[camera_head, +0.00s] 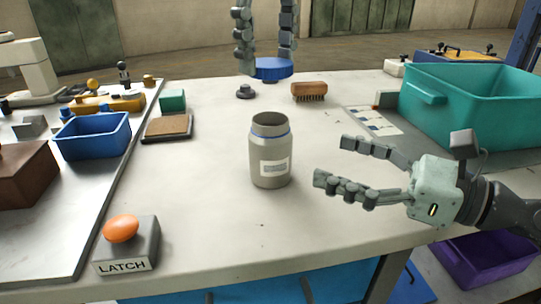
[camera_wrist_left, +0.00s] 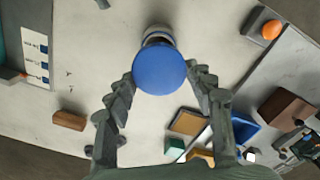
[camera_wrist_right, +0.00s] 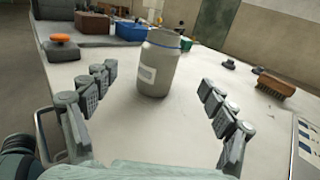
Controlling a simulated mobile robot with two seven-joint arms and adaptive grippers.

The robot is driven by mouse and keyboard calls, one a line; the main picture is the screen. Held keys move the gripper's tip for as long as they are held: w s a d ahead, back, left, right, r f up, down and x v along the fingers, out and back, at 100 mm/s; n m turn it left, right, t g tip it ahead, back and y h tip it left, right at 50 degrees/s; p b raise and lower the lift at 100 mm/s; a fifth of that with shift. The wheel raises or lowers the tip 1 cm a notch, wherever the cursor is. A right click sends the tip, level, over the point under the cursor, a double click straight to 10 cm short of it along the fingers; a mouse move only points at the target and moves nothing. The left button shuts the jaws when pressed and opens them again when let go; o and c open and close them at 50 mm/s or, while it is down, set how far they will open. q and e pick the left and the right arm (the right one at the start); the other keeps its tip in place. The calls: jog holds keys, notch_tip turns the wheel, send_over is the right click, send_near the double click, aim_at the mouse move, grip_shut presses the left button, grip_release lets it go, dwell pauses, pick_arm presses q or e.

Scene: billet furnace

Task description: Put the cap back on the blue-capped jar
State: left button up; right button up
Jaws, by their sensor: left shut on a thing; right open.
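The jar (camera_head: 270,155) is grey with a blue ring near its open mouth and a white label. It stands upright on the table and also shows in the right wrist view (camera_wrist_right: 160,65). The blue cap (camera_head: 270,68) is between the fingers of my left gripper (camera_head: 268,62), which is shut on it and holds it above the table, behind the jar in the head view. In the left wrist view the cap (camera_wrist_left: 160,68) hides most of the jar. My right gripper (camera_head: 345,165) is open and empty, its fingers pointing toward the jar from the right, apart from it.
A brush (camera_head: 309,91) and a small dark knob (camera_head: 245,91) lie behind the jar. A teal crate (camera_head: 470,105) stands at right. A blue bin (camera_head: 93,137) and an orange button on a LATCH box (camera_head: 125,245) are at left. The table around the jar is clear.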

aim_at(269, 138)
jog(key=x, duration=1.2)
jog(key=shift+w, duration=0.1)
jog(key=c, duration=1.8)
pick_arm(q)
jog(key=shift+f, duration=2.5)
jog(key=shift+f, duration=0.1)
jog(key=shift+f, duration=0.8)
jog(key=shift+f, duration=0.55)
